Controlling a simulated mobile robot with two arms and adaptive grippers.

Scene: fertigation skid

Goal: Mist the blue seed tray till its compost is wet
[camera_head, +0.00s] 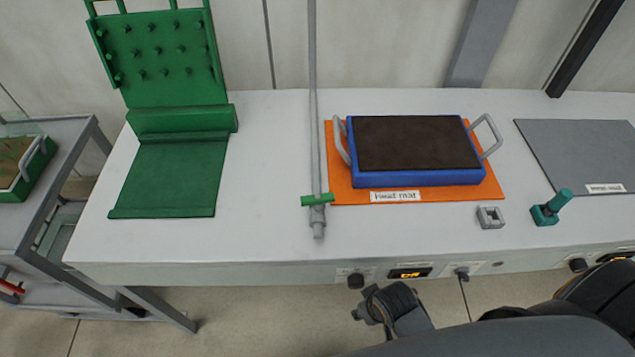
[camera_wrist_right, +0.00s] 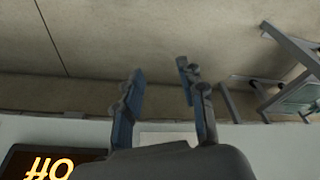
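The blue seed tray (camera_head: 417,177) rests on the orange mat (camera_head: 345,192) on the white bench, with a grey loop handle at each end. Its compost (camera_head: 415,143) looks evenly dark brown; I cannot tell how wet it is. A grey vertical pipe (camera_head: 313,100) ends in a nozzle with a green cross-handle (camera_head: 317,200), left of the tray and apart from it. My right gripper (camera_head: 372,318) is in front of the bench edge, below bench-top level. In the right wrist view its fingers (camera_wrist_right: 162,78) are apart with nothing between them. My left gripper is not in view.
A green stand with a pegged back (camera_head: 160,50) occupies the bench's left. A small grey block (camera_head: 490,217), a teal handled piece (camera_head: 548,211) and a grey mat (camera_head: 580,150) are at right. A cart (camera_head: 50,240) with a green tray stands left. The lit display (camera_head: 410,273) is on the bench front.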

